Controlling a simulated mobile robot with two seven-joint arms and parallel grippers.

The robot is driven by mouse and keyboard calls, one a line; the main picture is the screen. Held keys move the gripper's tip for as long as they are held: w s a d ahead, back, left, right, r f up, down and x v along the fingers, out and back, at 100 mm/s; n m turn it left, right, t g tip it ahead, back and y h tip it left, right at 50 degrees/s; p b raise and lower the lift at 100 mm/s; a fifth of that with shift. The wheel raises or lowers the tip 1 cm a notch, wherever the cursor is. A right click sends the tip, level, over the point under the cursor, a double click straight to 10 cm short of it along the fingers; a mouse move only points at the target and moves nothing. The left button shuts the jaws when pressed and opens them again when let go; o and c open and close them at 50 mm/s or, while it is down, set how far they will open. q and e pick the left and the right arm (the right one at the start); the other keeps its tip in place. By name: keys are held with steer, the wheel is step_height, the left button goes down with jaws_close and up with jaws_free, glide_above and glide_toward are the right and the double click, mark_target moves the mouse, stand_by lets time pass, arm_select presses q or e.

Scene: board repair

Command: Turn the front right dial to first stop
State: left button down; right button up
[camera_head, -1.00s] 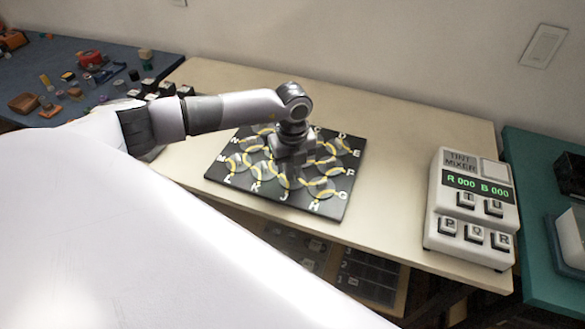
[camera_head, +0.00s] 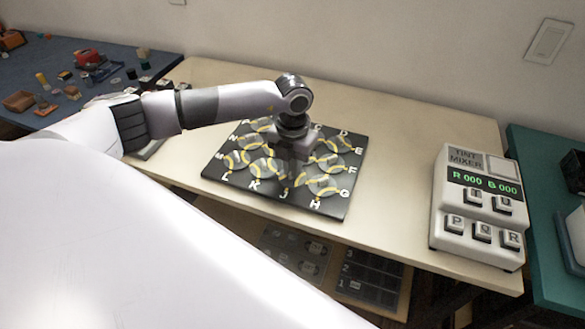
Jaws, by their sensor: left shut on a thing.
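A black board (camera_head: 215,168) with several grey dials, yellow arc marks and white letters lies on the pale table. A front right dial (camera_head: 322,186) shows near the letters G and H. My left gripper (camera_head: 290,160) points down over the middle of the board, its fingers low among the dials. It is shut on a dial, but its own body hides which one, and I cannot tell how far that dial is turned. My right gripper is not in view.
A white tint mixer (camera_head: 478,210) with buttons and a green display stands at the table's right. A blue table (camera_head: 100,50) with scattered small parts is at the left, a teal table (camera_head: 545,250) at the right. Panels (camera_head: 365,280) lie below the table's front edge.

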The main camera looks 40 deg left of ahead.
arm_select(q)
steer(key=m+b, duration=0.2)
steer(key=m, duration=0.3)
steer(key=shift+m+b, duration=0.35)
steer(key=shift+m, duration=0.85)
steer(key=shift+r, duration=0.1)
steer(key=c, duration=1.2)
jaws_free()
step_height(320, 180, up, 7)
steer(key=shift+r, duration=0.1)
